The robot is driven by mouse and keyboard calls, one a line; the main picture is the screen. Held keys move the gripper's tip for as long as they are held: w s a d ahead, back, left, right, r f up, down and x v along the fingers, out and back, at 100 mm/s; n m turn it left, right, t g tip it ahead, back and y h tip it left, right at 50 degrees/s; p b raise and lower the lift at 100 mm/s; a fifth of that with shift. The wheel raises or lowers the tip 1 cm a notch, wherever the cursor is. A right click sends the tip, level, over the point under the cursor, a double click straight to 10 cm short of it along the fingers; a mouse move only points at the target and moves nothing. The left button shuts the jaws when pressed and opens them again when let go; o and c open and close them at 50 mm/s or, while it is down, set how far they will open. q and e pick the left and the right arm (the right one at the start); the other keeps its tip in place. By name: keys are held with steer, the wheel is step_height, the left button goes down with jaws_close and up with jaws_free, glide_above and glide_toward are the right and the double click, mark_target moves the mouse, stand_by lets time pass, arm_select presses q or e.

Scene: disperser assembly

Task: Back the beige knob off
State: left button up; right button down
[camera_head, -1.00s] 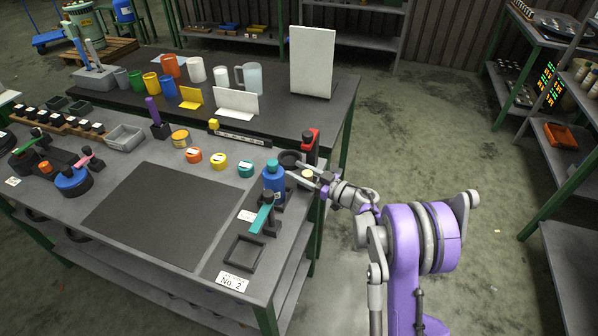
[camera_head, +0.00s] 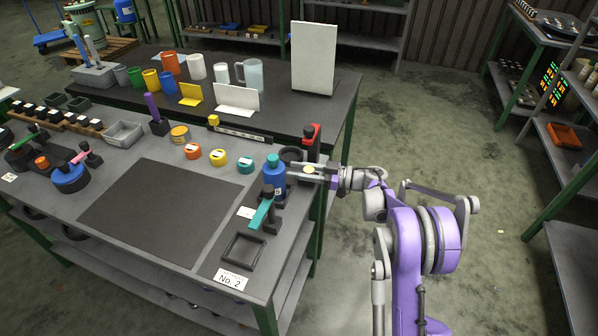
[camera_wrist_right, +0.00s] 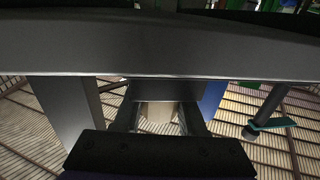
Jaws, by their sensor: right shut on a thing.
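My right gripper (camera_head: 307,174) reaches in from the right and is shut on the knob. In the right wrist view the beige knob (camera_wrist_right: 158,117) sits between the two dark fingers, partly hidden by the gripper body. My left gripper is not in view.
A black stand with a red top (camera_head: 310,140) rises just behind the gripper, with a dark ring (camera_head: 291,154) beside it. The dark mat (camera_head: 155,215) is bare.

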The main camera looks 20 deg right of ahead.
steer(key=shift+c, duration=2.3)
jaws_free()
steer(key=v, duration=1.1)
steer(key=shift+w+f, duration=0.1)
